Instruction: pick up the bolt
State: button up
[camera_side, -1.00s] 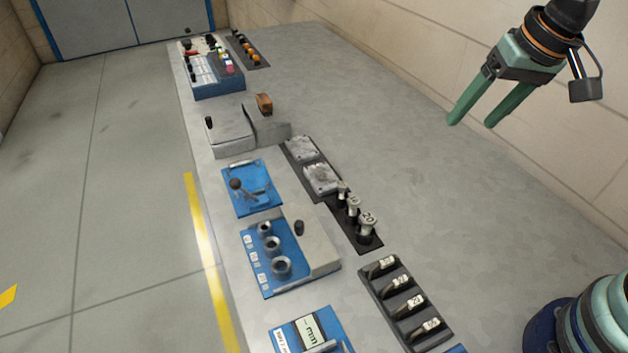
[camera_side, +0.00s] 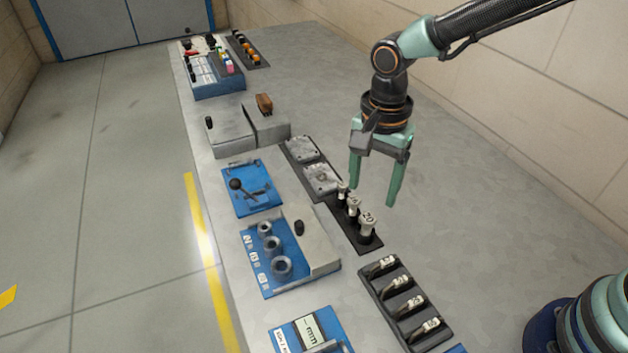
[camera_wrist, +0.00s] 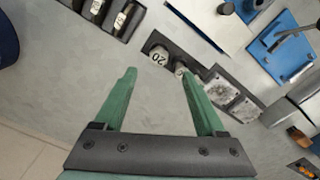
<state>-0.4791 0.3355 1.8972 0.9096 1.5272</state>
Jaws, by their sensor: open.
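Three bolt-like pieces with pale numbered heads stand upright in a dark rack (camera_side: 369,247). The nearest is marked 20 (camera_side: 367,220), with a middle one (camera_side: 353,206) and a smaller far one (camera_side: 342,189) behind it. My gripper (camera_side: 374,194) is open, pointing down above and beside this rack, with nothing between its green fingers. In the wrist view, the piece marked 20 (camera_wrist: 158,56) lies beyond the gap of my gripper (camera_wrist: 158,75). Another head (camera_wrist: 181,70) shows near the right fingertip, partly hidden.
A dark tray (camera_side: 442,340) holds several lying labelled pieces nearer the camera. Two grey rough plates (camera_side: 320,178) lie behind the upright pieces. A blue panel with several rings (camera_side: 262,281) and a blue lever panel (camera_side: 252,203) stand left. The bench right of the racks (camera_side: 470,220) is clear.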

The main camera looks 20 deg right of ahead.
aim_at(369, 217)
notch_tip(369, 217, down, 8)
jog(key=shift+s+d+f, duration=0.1)
jog(key=shift+f, duration=0.05)
dwell(0.4)
jog(key=shift+c, duration=0.3)
grip_shut()
